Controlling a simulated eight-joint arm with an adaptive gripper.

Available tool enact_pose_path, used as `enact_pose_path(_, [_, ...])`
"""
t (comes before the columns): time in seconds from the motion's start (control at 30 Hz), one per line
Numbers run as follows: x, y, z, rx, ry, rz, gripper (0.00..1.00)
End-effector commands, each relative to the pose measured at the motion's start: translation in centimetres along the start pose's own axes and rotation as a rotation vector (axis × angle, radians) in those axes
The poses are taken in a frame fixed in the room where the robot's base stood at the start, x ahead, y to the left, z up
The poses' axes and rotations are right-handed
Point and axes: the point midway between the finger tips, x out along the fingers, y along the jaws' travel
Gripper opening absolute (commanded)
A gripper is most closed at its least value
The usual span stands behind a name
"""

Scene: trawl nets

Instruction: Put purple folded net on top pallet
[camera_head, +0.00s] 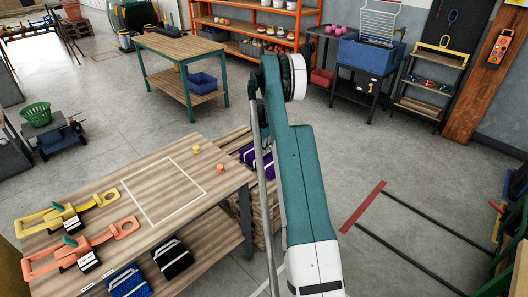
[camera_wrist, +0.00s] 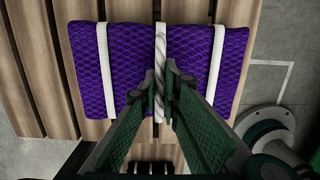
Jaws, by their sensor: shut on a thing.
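The purple folded net (camera_wrist: 88,65) has a mesh surface and white straps, with a twisted white rope across its middle. My gripper (camera_wrist: 165,85) is shut on this rope, its green fingers close together at the net's centre. The net lies over the wooden slats of the top pallet (camera_wrist: 205,9); I cannot tell whether it touches them. In the head view the purple net (camera_head: 250,158) shows at the pallet stack (camera_head: 263,222), partly covered by my arm. My gripper is hidden there.
A wooden table (camera_head: 215,210) stands left of the stack, with a white outlined square, yellow and orange tools and small blocks. Blue (camera_head: 128,283) and black (camera_head: 172,258) folded nets lie on its lower shelf. Open floor (camera_head: 360,160) is to the right.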

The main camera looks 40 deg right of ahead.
Motion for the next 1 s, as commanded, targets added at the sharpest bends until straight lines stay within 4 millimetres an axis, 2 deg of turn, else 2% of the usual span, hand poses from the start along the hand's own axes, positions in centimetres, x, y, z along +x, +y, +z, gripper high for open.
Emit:
enact_pose_path(0.43, [0.24, 0.0, -0.03, 0.0, 0.0, 0.0, 0.0])
enact_pose_path(0.47, [0.33, 0.0, -0.04, 0.0, 0.0, 0.0, 0.09])
enact_pose_path(0.57, [0.27, 0.0, -0.03, 0.0, 0.0, 0.0, 0.22])
enact_pose_path(1.0, [0.01, -0.01, -0.01, 0.0, 0.0, 0.0, 0.22])
